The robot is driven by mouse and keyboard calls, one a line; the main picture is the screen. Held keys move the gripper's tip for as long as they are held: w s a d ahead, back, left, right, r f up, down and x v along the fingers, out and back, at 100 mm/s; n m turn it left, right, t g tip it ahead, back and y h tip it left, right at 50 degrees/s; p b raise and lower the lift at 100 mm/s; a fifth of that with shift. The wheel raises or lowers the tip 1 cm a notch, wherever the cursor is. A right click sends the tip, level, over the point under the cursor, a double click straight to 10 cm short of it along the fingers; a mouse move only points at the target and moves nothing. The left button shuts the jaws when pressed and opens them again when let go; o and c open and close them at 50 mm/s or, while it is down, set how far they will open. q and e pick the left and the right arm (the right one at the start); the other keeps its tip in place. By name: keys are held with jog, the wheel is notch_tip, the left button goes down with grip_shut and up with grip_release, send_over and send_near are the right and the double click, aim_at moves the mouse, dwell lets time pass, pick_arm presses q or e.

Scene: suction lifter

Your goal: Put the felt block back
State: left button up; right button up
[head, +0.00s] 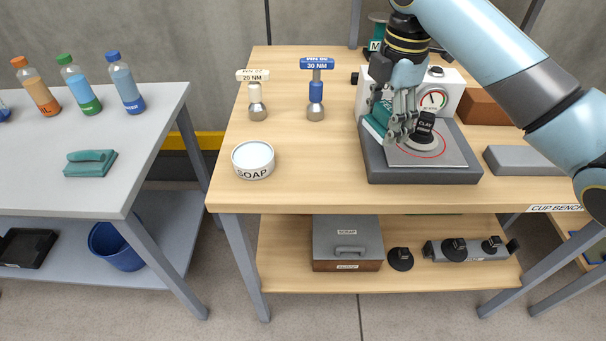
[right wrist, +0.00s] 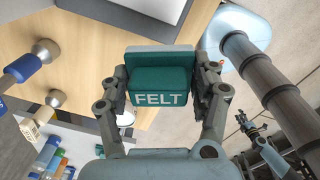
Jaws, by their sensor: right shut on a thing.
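The felt block (right wrist: 160,88) is teal with a pale layer along one side and the word FELT on its face. My right gripper (head: 394,116) is shut on it, with one finger at each end in the right wrist view. In the head view the block (head: 381,112) is partly hidden by the fingers. It is held over the left part of the grey plate device (head: 425,174), beside the black cup marked CLAY (head: 425,127). Whether it touches the plate, I cannot tell. My left gripper (right wrist: 250,124) seems to show small and dark in the right wrist view; its jaws are unclear.
A white gauge box (head: 446,92) stands behind the plate. A brown block (head: 486,107) and a grey slab (head: 524,160) lie right. A soap tin (head: 253,160) and two torque tools (head: 316,95) stand left. The bench front between tin and plate is clear.

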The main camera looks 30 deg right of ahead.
jog(key=shift+s+f, duration=0.15)
jog(key=shift+f, duration=0.6)
send_over(321, 166)
notch_tip(321, 166, down, 6)
jog(key=shift+s+d+f+p, duration=0.1)
jog(key=shift+s+f+p, duration=0.05)
jog(key=shift+f+p, duration=0.15)
notch_tip(321, 166, down, 3)
jog(key=shift+f, duration=0.1)
pick_arm(q)
jog(key=shift+d+r, duration=0.3)
jog(key=shift+d, duration=0.2)
pick_arm(e)
jog(key=shift+f, duration=0.3)
jog(key=shift+f, duration=0.15)
jog(key=o, duration=1.1)
pick_arm(q)
jog(key=shift+a, duration=0.1)
